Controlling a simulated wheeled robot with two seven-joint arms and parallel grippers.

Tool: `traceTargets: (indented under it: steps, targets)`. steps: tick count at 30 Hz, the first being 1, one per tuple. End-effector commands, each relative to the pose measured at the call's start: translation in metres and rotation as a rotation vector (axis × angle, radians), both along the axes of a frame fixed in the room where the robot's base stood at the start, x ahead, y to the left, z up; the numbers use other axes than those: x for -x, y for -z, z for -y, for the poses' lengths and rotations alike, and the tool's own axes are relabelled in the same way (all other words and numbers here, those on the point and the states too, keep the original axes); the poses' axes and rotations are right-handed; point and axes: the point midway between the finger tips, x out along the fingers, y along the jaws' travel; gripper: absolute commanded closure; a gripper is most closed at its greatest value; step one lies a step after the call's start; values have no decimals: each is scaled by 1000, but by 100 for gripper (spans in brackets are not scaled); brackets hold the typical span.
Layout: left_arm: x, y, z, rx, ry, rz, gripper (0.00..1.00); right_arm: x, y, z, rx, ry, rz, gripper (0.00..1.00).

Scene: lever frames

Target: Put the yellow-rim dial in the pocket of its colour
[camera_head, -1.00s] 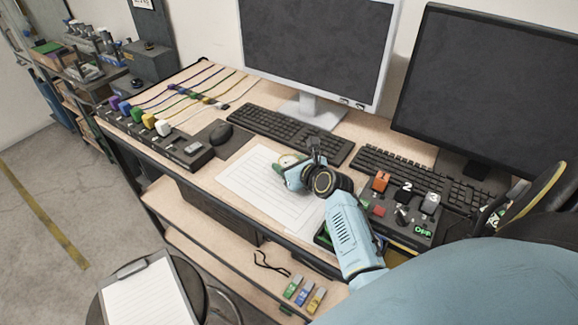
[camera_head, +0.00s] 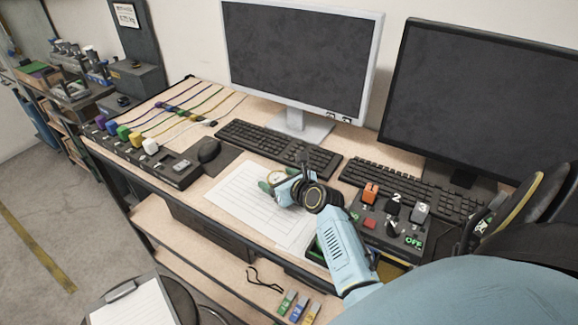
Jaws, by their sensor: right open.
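A small round dial with a pale face and a yellowish rim (camera_head: 276,176) is at the fingertips of my right gripper (camera_head: 271,184), over the upper part of the white paper sheet. The gripper is open; its fingers are close to the dial, and I cannot tell whether they touch it or whether the dial rests on the desk. A dark tray with a green-edged pocket (camera_head: 316,250) lies at the desk's front edge, mostly hidden behind my right forearm. A yellow pocket cannot be made out clearly. My left gripper is not in view.
A switch box (camera_head: 370,224) with an orange lever stands right of my right wrist. Keyboards (camera_head: 278,148), monitors, a mouse (camera_head: 208,150) and a row of coloured plugs (camera_head: 123,132) surround the paper (camera_head: 240,205). The paper's left part is clear.

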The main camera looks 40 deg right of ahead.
Motion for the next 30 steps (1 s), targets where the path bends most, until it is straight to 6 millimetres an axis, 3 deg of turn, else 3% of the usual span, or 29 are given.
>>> traceTargets:
  steps: [12,18,20,23,25,30]
  targets:
    - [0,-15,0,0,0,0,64,75,-31,-5,-1,0,-3,26]
    - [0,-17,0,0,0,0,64,100,-41,-6,-1,-1,-2,26]
    - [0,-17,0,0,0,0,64,103,-43,-7,1,-4,-1,22]
    - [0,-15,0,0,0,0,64,90,-51,-18,28,-64,13,22]
    - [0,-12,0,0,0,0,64,65,-62,-39,87,-179,35,22]
    - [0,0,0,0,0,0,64,-8,-106,-126,421,-666,123,22]
